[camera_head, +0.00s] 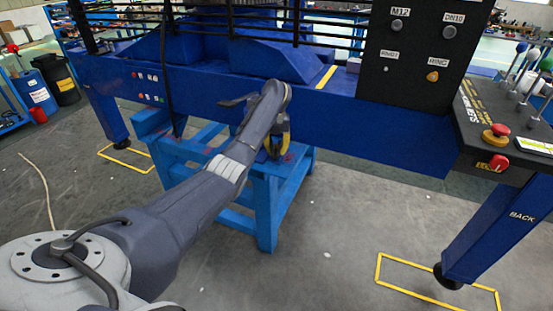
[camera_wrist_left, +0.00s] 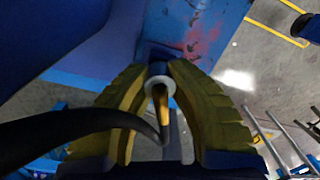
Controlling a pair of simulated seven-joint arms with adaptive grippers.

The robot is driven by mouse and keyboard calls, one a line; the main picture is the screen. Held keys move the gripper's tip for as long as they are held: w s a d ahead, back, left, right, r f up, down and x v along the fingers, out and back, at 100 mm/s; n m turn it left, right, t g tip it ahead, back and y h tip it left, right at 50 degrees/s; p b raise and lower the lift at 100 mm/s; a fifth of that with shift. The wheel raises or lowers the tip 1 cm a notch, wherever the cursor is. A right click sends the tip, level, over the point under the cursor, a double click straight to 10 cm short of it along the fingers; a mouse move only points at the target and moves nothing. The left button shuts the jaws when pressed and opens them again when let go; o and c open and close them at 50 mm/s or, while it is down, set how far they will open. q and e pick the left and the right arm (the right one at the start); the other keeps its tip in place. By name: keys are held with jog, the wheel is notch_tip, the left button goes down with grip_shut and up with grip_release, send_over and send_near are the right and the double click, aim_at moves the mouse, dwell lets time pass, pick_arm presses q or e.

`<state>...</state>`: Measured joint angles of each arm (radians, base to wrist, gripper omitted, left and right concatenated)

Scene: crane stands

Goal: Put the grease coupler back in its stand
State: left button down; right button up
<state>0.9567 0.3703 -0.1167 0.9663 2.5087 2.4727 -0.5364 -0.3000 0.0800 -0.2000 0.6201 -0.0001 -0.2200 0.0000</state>
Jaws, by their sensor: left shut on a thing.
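My left gripper (camera_head: 277,148) is low in front of the blue bench, over the blue trestle (camera_head: 264,205). In the left wrist view its ribbed yellow fingers (camera_wrist_left: 165,72) are closed around the grease coupler (camera_wrist_left: 158,86), a small part with a pale ring and a yellow-orange piece. A black hose curves in from the left towards it. The arm hides the coupler in the head view. The trestle's scuffed blue surface (camera_wrist_left: 188,30) lies beyond the fingertips; I cannot tell whether the coupler touches it. I cannot make out the coupler's stand for certain. My right gripper is not in view.
A black panel (camera_head: 412,52) with labelled fittings rises at the bench's right. A control box (camera_head: 500,140) with red buttons and upright levers stands at the far right. The blue bench beam (camera_head: 350,115) overhangs the trestle. Grey floor in front is clear.

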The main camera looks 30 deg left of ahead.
pick_arm(q)
jog(key=shift+f, duration=0.3)
jog(key=c, duration=1.2)
grip_release()
jog(key=shift+c, duration=0.2)
jog(key=shift+r, duration=2.45)
jog(key=shift+r, duration=0.1)
